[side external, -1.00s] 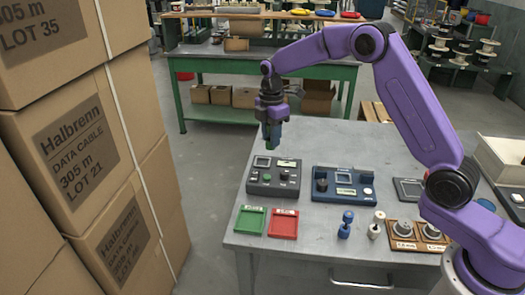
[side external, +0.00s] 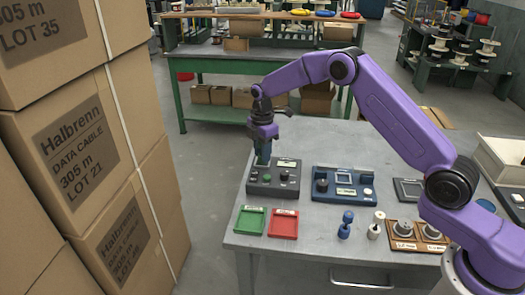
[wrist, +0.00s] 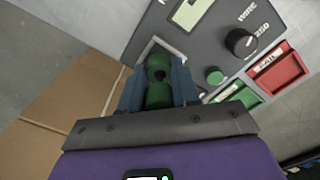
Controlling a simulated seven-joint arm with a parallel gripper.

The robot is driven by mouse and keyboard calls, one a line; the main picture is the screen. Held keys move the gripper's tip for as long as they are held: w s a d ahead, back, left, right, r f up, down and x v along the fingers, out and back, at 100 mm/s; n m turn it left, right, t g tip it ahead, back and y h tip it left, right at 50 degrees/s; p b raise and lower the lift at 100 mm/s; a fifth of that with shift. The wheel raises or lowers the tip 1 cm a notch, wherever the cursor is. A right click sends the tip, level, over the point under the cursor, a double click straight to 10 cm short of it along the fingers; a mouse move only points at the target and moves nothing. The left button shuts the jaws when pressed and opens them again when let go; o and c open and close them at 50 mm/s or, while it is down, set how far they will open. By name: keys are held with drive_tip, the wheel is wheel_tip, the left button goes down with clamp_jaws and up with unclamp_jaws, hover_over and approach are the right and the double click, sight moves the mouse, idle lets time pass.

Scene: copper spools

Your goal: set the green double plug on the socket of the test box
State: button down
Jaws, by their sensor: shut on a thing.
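My gripper (side external: 263,158) is shut on the green double plug (wrist: 158,92), which shows between the blue fingers in the wrist view as two rounded green lobes with a dark gap. The dark grey test box (side external: 272,192) stands at the table's left side, with a display, dark knob and green button. Its socket (wrist: 147,50), a pale-edged square, lies directly beyond the plug in the wrist view. The plug and fingers cover most of it. I cannot tell whether the plug touches the socket. In the side view the fingers reach down to the box's back left part.
A green tray (side external: 250,220) and a red tray (side external: 283,223) lie in front of the test box. A blue box (side external: 343,186) stands to its right. A blue peg (side external: 345,225) and a cream peg (side external: 376,226) stand near the front edge. Cartons (side external: 70,150) are stacked at left.

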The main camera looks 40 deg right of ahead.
drive_tip(key=shift+f, duration=0.25)
drive_tip(key=c, duration=0.8)
unclamp_jaws()
wheel_tip(320, 180, up, 12)
drive_tip(key=shift+r, duration=0.3)
